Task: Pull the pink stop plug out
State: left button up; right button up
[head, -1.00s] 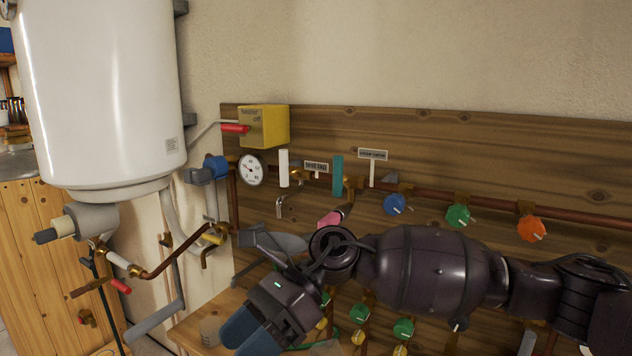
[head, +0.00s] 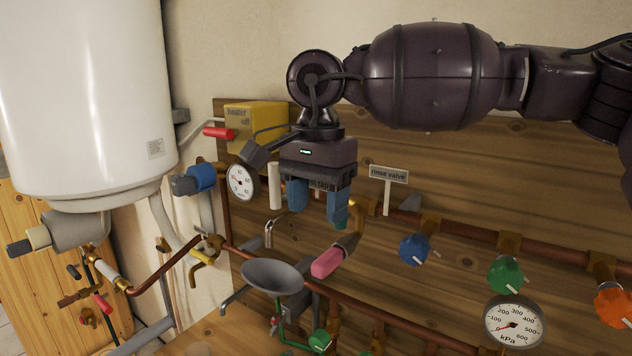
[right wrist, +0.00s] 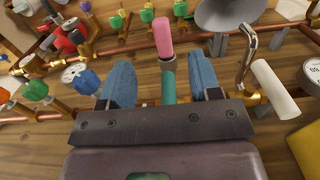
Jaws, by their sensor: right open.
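The pink stop plug (head: 328,262) sits at the lower end of a short grey-brown fitting in front of the wooden board, tilted down and left in the head view. My right gripper (head: 318,214) is open and empty, its blue fingers pointing down just above the plug, apart from it. In the right wrist view the pink plug (right wrist: 165,38) lies beyond the open fingertips, near the line between them. A teal tube (right wrist: 168,80) runs between the fingers there. My left gripper is in neither view.
A grey funnel (head: 272,275) is close left of the plug. A bent metal spout (head: 267,232) and a white handle (head: 275,186) stand left of my fingers. The rinse valve sign (head: 389,175) and a blue knob (head: 413,249) are to the right. Copper pipes run below.

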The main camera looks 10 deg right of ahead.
aim_at(318, 263)
notch_tip(318, 263, down, 10)
jog(key=shift+d+f+p, duration=0.1)
jog(key=shift+f+p, duration=0.05)
jog(key=shift+p, duration=0.25)
dwell(0.3)
jog(key=c, duration=1)
jog(key=shift+s+a+b, duration=0.4)
jog(key=shift+s+a, duration=1.25)
jog(key=shift+a, duration=0.05)
